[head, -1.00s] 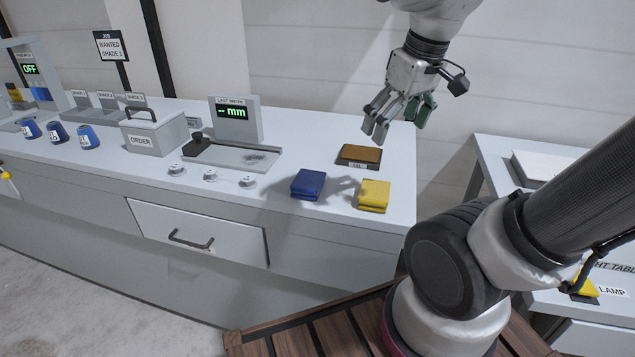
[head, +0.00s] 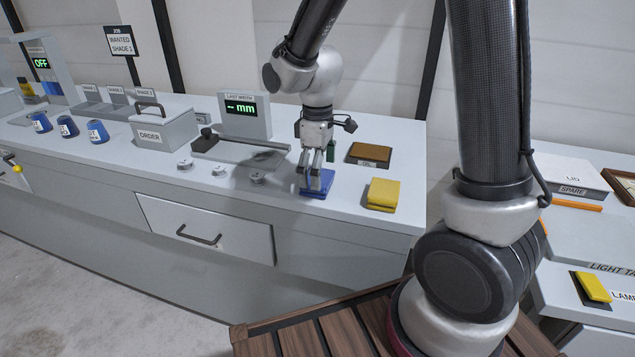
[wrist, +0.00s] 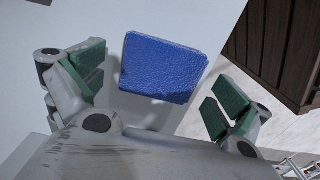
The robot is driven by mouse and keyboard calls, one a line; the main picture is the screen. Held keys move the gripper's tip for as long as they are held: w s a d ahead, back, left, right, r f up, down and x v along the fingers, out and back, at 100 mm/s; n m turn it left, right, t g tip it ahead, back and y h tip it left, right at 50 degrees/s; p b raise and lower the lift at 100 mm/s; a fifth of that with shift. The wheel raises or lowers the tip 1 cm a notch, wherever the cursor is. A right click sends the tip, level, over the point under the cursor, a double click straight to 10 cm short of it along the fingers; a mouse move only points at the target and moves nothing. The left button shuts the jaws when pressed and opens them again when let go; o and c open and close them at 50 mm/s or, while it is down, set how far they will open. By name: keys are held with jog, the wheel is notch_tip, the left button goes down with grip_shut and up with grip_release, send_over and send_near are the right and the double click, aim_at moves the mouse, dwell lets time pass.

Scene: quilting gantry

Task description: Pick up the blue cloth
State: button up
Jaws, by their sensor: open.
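The blue cloth (head: 317,184) is a folded square pad lying on the pale bench top near its front edge. My gripper (head: 316,183) is directly above it in the head view, pointing down, and its fingers hide part of the cloth. In the wrist view the blue cloth (wrist: 162,67) lies between the two green-padded fingers of my gripper (wrist: 152,90), with a gap on each side. The gripper is open and not closed on the cloth. Its exact height above the bench is hard to tell.
A folded yellow cloth (head: 383,194) lies just right of the blue one. A brown-topped pad (head: 369,154) sits behind. The bench front edge is close.

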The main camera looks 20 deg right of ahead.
notch_tip(320, 180, down, 2)
jog(key=c, duration=0.8)
jog(key=shift+r, duration=0.1)
notch_tip(320, 180, up, 10)
jog(key=shift+f, duration=0.1)
dwell(0.3)
jog(key=shift+c, duration=0.4)
